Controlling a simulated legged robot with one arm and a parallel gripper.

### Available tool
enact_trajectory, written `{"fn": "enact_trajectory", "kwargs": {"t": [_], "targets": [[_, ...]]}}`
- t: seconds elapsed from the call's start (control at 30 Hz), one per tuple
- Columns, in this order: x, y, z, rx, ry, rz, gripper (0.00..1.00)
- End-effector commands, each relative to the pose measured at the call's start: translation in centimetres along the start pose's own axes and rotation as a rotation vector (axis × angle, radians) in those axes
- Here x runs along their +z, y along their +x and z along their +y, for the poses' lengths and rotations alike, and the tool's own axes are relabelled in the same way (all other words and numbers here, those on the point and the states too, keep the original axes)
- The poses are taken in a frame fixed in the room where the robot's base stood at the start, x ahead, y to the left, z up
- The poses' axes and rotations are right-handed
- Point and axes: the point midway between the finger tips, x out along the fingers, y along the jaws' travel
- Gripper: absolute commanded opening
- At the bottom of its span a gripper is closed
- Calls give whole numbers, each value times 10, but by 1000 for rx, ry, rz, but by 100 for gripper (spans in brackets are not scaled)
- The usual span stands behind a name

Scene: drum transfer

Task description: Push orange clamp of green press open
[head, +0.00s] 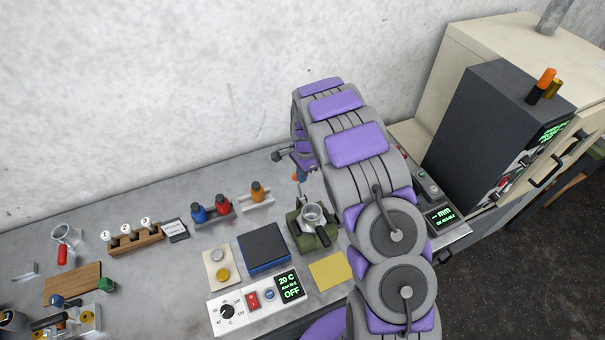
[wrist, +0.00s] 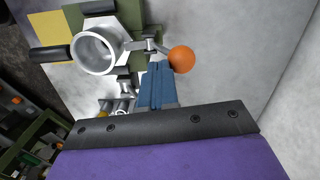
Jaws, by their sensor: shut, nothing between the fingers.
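The green press (head: 303,236) stands on the bench left of my arm, with a round metal cup (head: 312,214) and a black handle (head: 322,236) on it. In the wrist view the cup (wrist: 98,50) is at upper left. The clamp's orange ball knob (wrist: 181,60) sits on a metal lever right of the cup. My gripper (wrist: 158,66) has its blue fingers shut and empty, close beside the knob on its left and below the lever. I cannot tell whether they touch. In the head view my arm partly hides this area.
A dark blue block (head: 263,246) and a yellow pad (head: 328,271) lie near the press. A control panel (head: 255,301) is at the front edge. Coloured handles stand in a rack (head: 222,216) to the left. A dark machine (head: 490,130) stands at right, the wall behind.

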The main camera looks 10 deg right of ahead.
Motion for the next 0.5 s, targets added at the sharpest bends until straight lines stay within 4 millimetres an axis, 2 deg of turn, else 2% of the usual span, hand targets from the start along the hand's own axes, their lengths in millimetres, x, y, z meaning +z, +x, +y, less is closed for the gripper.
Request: {"fn": "enact_trajectory", "kwargs": {"t": [0.5], "targets": [[-3,7,-21,200,13,-24,0]]}}
